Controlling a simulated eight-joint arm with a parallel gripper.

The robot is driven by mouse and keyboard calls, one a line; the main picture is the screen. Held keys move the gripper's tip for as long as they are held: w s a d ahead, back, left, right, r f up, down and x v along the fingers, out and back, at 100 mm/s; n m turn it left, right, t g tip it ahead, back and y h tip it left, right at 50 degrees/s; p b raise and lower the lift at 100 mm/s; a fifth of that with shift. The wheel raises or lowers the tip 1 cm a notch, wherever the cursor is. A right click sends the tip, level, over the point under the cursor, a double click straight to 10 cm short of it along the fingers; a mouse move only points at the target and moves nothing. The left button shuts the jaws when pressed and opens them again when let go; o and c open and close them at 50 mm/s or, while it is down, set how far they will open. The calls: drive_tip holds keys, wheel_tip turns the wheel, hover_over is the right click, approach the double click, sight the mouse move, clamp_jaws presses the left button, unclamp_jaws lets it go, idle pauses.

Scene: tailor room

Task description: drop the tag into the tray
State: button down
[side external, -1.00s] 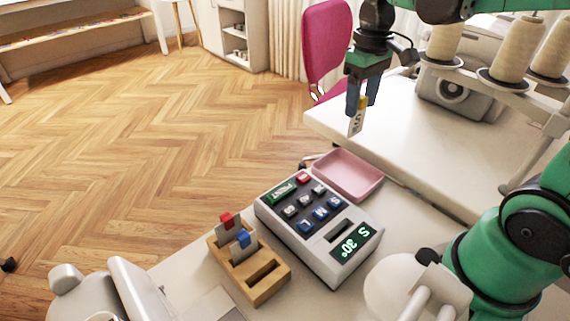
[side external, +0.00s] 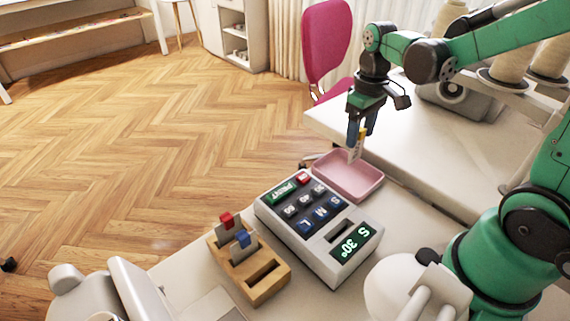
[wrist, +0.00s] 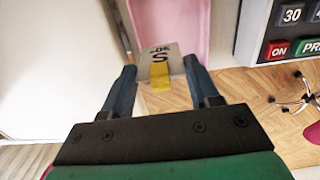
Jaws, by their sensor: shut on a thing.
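My gripper (side external: 358,137) is shut on the tag (side external: 356,153), a small pale card with a yellow end. The tray looks empty in the part that I can see. I cannot tell the exact height of the tag above the tray.
A label machine (side external: 318,262) with buttons and a green display reading "S 30°" stands beside the tray. A wooden holder (side external: 262,289) with red and blue tabbed cards is at its left. A white table (side external: 420,160) with thread cones lies behind.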

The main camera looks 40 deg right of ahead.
drive_tip(key=shift+c, duration=0.7)
unclamp_jaws()
drive_tip(key=shift+r, duration=0.1)
drive_tip(key=shift+r, duration=2.75)
drive_tip(key=shift+a, duration=0.1)
drive_tip(key=s+a+t, duration=0.1)
drive_tip(key=a+t, duration=0.6)
drive_tip(key=a, duration=0.1)
drive_tip(key=shift+s+a+f, duration=0.3)
drive_tip(key=shift+s+a, duration=0.1)
